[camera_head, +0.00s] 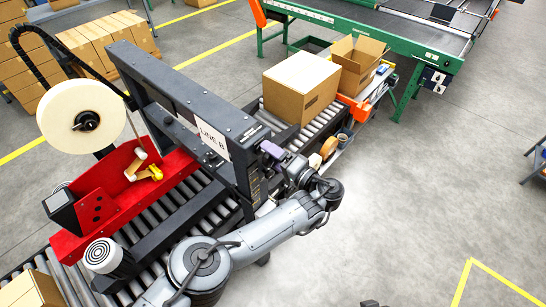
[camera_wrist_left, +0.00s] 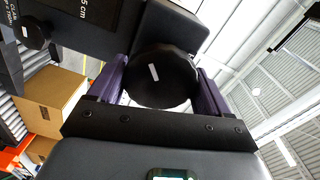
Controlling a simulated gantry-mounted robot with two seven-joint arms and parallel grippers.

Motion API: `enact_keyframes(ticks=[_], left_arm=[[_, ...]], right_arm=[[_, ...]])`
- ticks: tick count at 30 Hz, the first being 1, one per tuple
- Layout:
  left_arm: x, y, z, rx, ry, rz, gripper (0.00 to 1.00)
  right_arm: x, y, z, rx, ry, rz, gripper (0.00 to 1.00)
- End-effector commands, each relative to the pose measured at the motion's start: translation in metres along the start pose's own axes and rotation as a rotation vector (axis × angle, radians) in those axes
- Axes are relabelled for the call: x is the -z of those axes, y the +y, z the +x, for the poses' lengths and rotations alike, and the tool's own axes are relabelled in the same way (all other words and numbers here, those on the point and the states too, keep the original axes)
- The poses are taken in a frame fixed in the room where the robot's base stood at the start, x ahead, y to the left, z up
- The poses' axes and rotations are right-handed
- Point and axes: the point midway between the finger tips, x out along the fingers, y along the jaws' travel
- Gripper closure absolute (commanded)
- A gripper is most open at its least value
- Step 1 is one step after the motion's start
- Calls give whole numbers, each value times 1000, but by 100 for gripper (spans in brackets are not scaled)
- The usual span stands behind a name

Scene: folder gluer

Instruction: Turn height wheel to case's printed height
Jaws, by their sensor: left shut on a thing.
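The height wheel (camera_wrist_left: 160,75) is a round black knob with a short white mark on its face, seen in the left wrist view. My left gripper (camera_head: 271,151) is at the side of the dark machine frame in the head view. Its two purple fingers are on either side of the wheel, shut on it. The wheel is hidden or too small to make out in the head view. The cardboard case (camera_head: 295,90) stands closed on the rollers, with small dark print too small to read. It also shows in the left wrist view (camera_wrist_left: 50,100). My right gripper is out of view.
The dark frame (camera_head: 180,95) with a "LINE B" sign spans the rollers. A label ending in "5 cm" (camera_wrist_left: 85,12) and a second black knob (camera_wrist_left: 35,33) are near the wheel. An open box (camera_head: 357,62) stands beyond the case.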

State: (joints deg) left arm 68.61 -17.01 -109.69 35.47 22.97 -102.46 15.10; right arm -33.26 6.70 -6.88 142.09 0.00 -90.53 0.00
Motion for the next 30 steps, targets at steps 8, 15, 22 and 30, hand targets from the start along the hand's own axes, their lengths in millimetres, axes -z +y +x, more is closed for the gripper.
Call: enact_keyframes(ticks=[8, 15, 22, 30], left_arm=[[0, 1, 0, 4, 9, -264, 52], [-1, 1, 0, 6, 16, -491, 52], [-1, 0, 0, 10, 21, -709, 52], [-1, -1, 0, 12, 29, -947, 52]], right_arm=[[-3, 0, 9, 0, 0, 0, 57], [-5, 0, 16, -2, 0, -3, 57], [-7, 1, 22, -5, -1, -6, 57], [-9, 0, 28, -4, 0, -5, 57]])
